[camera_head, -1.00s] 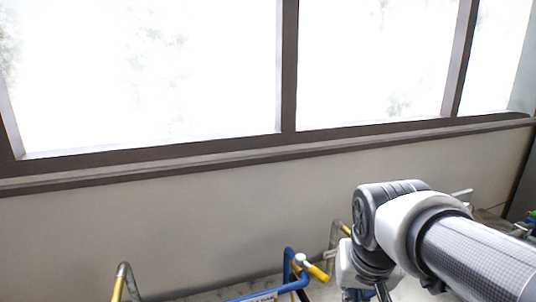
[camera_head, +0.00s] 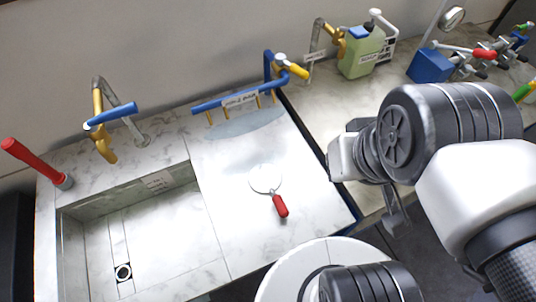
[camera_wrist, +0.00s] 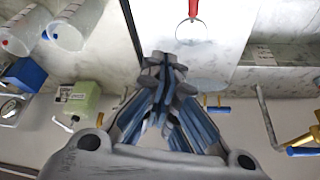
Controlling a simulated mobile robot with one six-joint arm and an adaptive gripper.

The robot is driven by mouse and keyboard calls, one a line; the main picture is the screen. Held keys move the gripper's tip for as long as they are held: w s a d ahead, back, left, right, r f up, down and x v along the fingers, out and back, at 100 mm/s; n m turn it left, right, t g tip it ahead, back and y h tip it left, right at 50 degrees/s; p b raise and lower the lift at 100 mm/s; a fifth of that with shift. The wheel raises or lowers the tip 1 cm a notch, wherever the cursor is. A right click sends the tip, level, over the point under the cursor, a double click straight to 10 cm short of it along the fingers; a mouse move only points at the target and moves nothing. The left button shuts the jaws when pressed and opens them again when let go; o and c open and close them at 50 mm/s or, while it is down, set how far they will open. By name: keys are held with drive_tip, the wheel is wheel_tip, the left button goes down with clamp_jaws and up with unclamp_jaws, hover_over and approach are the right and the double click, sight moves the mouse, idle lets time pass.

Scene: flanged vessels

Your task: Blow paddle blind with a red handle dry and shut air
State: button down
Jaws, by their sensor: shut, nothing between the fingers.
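The paddle blind (camera_head: 264,179), a pale flat disc with a red handle (camera_head: 280,206), lies on the marble worktop right of the sink. In the wrist view the disc (camera_wrist: 190,31) is at the top. I cannot tell whether it is wet. Behind it stands a blue pipe (camera_head: 228,100) with several brass nozzles and a label I cannot read. A yellow-handled valve (camera_head: 293,67) sits at its right end. Below the nozzles is a bluish patch (camera_head: 235,122). My gripper (camera_head: 397,218) is shut and empty, right of the blind and apart from it; its fingers (camera_wrist: 164,68) show in the wrist view.
A sink basin (camera_head: 150,235) is at left, with a blue-handled brass tap (camera_head: 104,130) and a red-handled tool (camera_head: 38,163). A green canister (camera_head: 361,52) and a blue box (camera_head: 431,65) stand at back right. A white round surface (camera_head: 325,250) is in front. The worktop around the blind is clear.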

drive_tip(key=c, duration=2.3)
unclamp_jaws()
drive_tip(key=shift+o, duration=2)
drive_tip(key=shift+w+r, duration=0.2)
drive_tip(key=shift+w, duration=0.15)
drive_tip(key=o, duration=0.5)
drive_tip(key=w+r+n, duration=0.1)
drive_tip(key=w, duration=0.4)
drive_tip(key=w+r+n, duration=0.1)
drive_tip(key=w+r, duration=0.1)
drive_tip(key=w, duration=0.2)
drive_tip(key=w+r+n, duration=0.2)
drive_tip(key=w, duration=0.3)
drive_tip(key=shift+w+d+b, duration=0.2)
drive_tip(key=shift+w+b, duration=0.15)
drive_tip(key=shift+b, duration=0.05)
drive_tip(key=n, duration=0.4)
approach(300, 69)
drive_tip(key=shift+t+y, duration=0.3)
drive_tip(key=shift+t, duration=0.1)
drive_tip(key=b+x, duration=0.1)
drive_tip(key=x, duration=0.2)
drive_tip(key=b+x, duration=0.2)
drive_tip(key=x, duration=0.1)
drive_tip(key=b+x, duration=0.2)
drive_tip(key=x, duration=0.1)
drive_tip(key=shift+s+d+f, duration=0.15)
drive_tip(key=shift+s+d, duration=0.15)
drive_tip(key=shift+s, duration=0.05)
clamp_jaws()
